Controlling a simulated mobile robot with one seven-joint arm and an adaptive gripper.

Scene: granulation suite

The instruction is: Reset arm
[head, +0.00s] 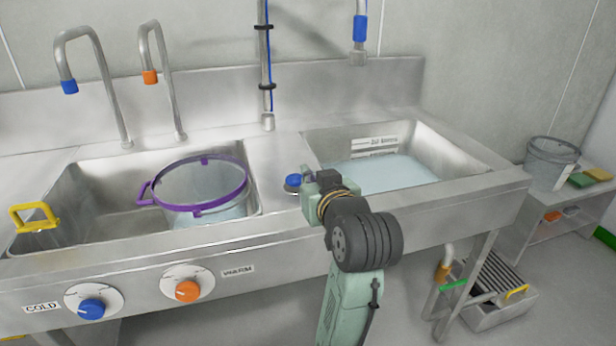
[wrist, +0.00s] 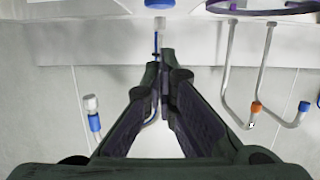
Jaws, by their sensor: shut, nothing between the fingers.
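My arm reaches up from the bottom of the head view to the front of the sink unit. My gripper (wrist: 160,70) shows in the wrist view with its dark fingers together and nothing between them. In the head view my gripper (head: 306,186) is small and partly hidden by my wrist, near the steel divider between the two basins. A blue knob (head: 293,181) on the divider is just left of it in the head view.
The right basin (head: 455,158) holds pale liquid. Taps (head: 108,85) rise behind. A clear bucket (head: 550,165) stands on a side shelf. A grated step (head: 490,290) is on the floor.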

